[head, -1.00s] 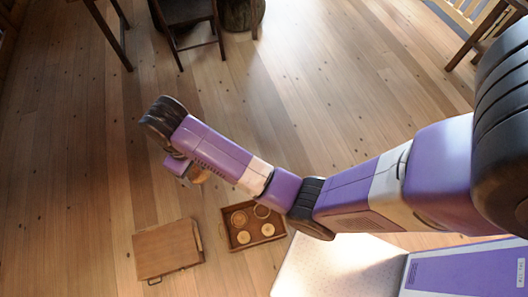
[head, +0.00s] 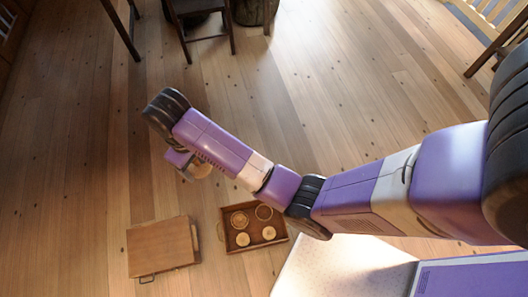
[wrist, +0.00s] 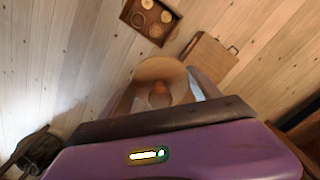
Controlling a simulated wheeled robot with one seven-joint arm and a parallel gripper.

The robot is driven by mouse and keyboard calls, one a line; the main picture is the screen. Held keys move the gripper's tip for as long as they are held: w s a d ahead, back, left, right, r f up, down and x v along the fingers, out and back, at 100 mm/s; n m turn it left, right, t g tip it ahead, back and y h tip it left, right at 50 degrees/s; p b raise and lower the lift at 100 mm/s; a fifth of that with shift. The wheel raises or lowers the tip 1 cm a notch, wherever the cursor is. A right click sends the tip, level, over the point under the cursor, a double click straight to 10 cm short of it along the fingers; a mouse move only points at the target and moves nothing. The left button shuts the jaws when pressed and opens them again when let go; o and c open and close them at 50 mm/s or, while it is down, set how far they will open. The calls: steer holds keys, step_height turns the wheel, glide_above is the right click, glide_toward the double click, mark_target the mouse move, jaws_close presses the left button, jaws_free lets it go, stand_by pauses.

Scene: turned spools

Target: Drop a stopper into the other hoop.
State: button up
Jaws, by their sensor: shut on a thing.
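My gripper (head: 197,172) is shut on a round pale wooden stopper (wrist: 158,72), held in the air above the floor. In the wrist view the stopper has a darker brown centre and sits between my fingers (wrist: 160,95). A shallow brown tray (head: 228,248) on the floor holds two hoops and two pale round pieces. One hoop (head: 239,219) has a round piece inside it. The other hoop (head: 264,212) looks empty. The two loose round pieces, which look like stoppers (head: 242,239) (head: 269,233), lie in the tray's near half. My gripper is up and left of the tray in the head view.
A closed wooden box or case (head: 162,246) with a metal handle lies on the floor left of the tray. A dark chair (head: 200,15) and table legs stand at the back. The plank floor between is clear.

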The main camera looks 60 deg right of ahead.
steer(key=w+d+f+b, duration=0.1)
steer(key=w+f+b, duration=0.2)
steer(key=f+b, duration=1.4)
steer(key=w+f+b, duration=0.3)
steer(key=f+b, duration=1.4)
steer(key=f, duration=0.1)
steer(key=s+d+f+m+b, duration=0.3)
steer(key=s+f+m, duration=0.2)
steer(key=f, duration=0.7)
steer(key=s+d+f+m+b, duration=0.3)
steer(key=s+f, duration=0.5)
steer(key=f, duration=0.3)
steer(key=s+d+f+m+b, duration=0.4)
steer(key=s+f+m, duration=0.3)
steer(key=f, duration=0.5)
steer(key=shift+s+d+f, duration=0.25)
steer(key=shift+d+f, duration=0.05)
steer(key=shift+d, duration=0.35)
steer(key=shift+f+b, duration=1.4)
steer(key=shift+b, duration=0.15)
steer(key=shift+r+p, duration=0.1)
steer(key=shift+p, duration=0.25)
